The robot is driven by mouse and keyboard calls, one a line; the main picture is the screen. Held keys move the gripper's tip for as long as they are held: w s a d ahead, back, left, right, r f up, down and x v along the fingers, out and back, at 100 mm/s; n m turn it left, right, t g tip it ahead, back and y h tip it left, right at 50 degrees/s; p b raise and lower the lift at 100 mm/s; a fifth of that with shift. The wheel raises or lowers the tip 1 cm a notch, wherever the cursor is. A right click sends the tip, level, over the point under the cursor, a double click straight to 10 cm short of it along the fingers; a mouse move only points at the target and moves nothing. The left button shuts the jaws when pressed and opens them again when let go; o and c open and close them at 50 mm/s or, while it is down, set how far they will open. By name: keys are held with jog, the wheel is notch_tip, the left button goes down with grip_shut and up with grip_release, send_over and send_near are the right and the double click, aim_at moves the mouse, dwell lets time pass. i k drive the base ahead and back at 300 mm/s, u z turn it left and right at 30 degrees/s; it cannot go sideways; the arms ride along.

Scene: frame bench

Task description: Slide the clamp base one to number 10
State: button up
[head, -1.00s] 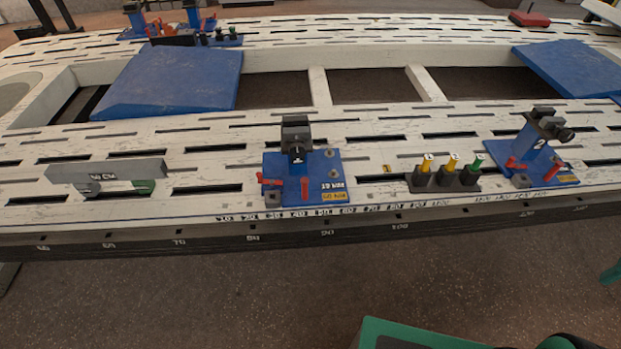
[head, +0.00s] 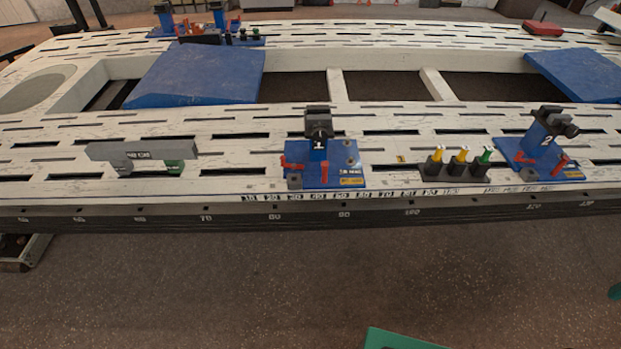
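Clamp base one (head: 345,160) is a blue plate with a dark upright clamp marked 1 and red levers. It stands on the near white slotted beam of the bench, near the middle of the head view. A row of small number labels (head: 350,194) runs along the beam's front edge below it. The leftmost label looks like 10, left of the base; the base stands above the labels right of that. Clamp base two (head: 545,155), blue and marked 2, stands farther right. My gripper is not in view.
A grey gauge block (head: 142,152) stands on the beam to the left. A black holder (head: 450,169) with yellow and green pegs stands between the two bases. Blue sloped panels (head: 195,75) lie behind. The beam between the gauge block and base one looks clear.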

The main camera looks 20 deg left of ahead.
aim_at(327, 166)
jog(key=k, duration=1)
jog(key=u, duration=0.65)
jog(key=i, duration=1.5)
